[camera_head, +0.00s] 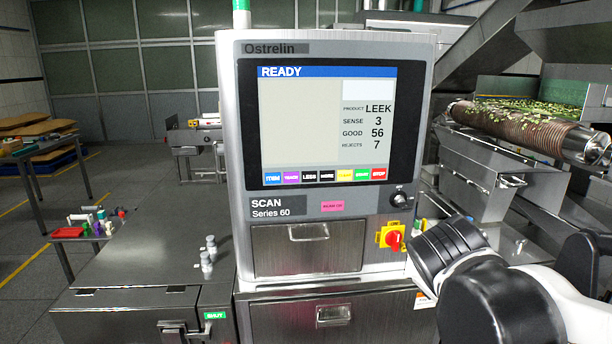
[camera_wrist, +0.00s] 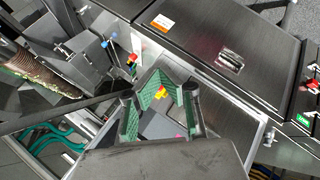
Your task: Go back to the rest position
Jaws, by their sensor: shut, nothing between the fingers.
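My gripper (camera_wrist: 158,84) shows in the wrist view, with dark fingers and green pads, closed at the tips and empty. In the head view my white and black arm reaches in from the lower right, and the fingers are not clearly visible there. The scanner (camera_head: 335,150) stands upright in the middle of the head view. Its screen (camera_head: 300,125) reads READY, with product LEEK, sense 3, good 56 and rejects 7.
A steel cabinet (camera_head: 140,270) adjoins the scanner at left. A side table (camera_head: 75,232) holds small coloured items. At right are steel bins (camera_head: 485,180) and a roller (camera_head: 530,122) with green scraps. Open floor (camera_head: 120,185) lies at the back left.

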